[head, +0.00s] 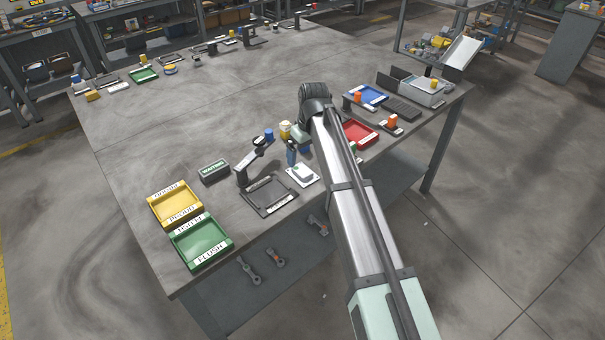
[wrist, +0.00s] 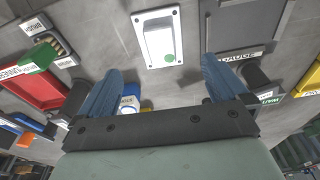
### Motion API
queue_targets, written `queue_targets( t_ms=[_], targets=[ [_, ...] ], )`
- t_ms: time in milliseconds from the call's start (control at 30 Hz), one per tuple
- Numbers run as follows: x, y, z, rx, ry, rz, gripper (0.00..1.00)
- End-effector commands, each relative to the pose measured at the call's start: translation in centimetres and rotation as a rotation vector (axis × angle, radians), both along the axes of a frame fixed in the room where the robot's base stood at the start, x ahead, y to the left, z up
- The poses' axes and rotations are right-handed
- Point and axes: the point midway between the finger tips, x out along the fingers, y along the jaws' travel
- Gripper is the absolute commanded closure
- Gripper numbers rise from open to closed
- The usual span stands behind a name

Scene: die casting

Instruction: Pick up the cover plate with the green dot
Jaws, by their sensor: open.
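The cover plate with the green dot (wrist: 158,40) is a white plate with a raised block and screw holes at its corners. It lies flat on the table near the top centre of the wrist view, with the dot at its lower right. It also shows in the head view (head: 303,176) near the table's front edge. My gripper (wrist: 162,66) is open and empty, with its two blue fingers apart. The plate appears beyond the fingertips, between their lines, and is not touched.
A dark grey tray (head: 269,196) lies left of the plate. Yellow (head: 175,204) and green (head: 200,242) trays sit further left. A red tray (head: 359,132) is to the right. A black stand (head: 243,176) and a blue-capped bottle (wrist: 130,96) stand close by.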

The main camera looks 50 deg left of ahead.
Motion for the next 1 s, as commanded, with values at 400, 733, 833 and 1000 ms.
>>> queue_targets(
  t_ms=[400, 733, 833, 1000],
  targets=[
    [0.0, 0.4, -2.7, 0.001, -0.001, 0.0, 0.0],
    [-0.1, 0.8, -6.5, -0.001, 0.0, -0.001, 0.0],
    [-0.1, 0.9, -7.4, -0.001, 0.0, -0.001, 0.0],
    [-0.1, 0.9, -7.6, 0.001, -0.001, -0.001, 0.0]
  ],
)
